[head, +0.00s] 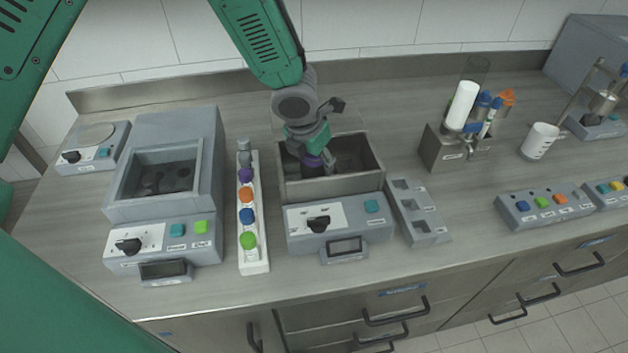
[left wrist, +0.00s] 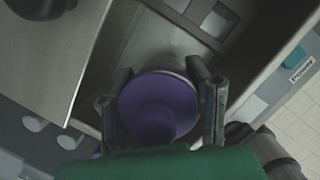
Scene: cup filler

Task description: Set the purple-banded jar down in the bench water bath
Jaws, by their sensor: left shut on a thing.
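The bench water bath (head: 293,189) is an open grey metal basin with a control panel on its front. My left gripper (head: 312,158) reaches down into the basin from above. It is shut on the purple-banded jar (head: 313,161), whose purple top shows between the fingers. In the left wrist view the jar's round purple top (left wrist: 158,108) fills the space between the fingers of the left gripper (left wrist: 160,100). The jar's lower part is hidden, so I cannot tell whether it touches the basin floor. My right gripper is not in view.
A white rack (head: 254,258) with purple, orange, blue and green caps stands left of the bath. Further left is a grey device with a recessed well (head: 165,120). An empty grey slotted holder (head: 417,212) lies close on the right. Bare bench (head: 470,225) lies beyond it.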

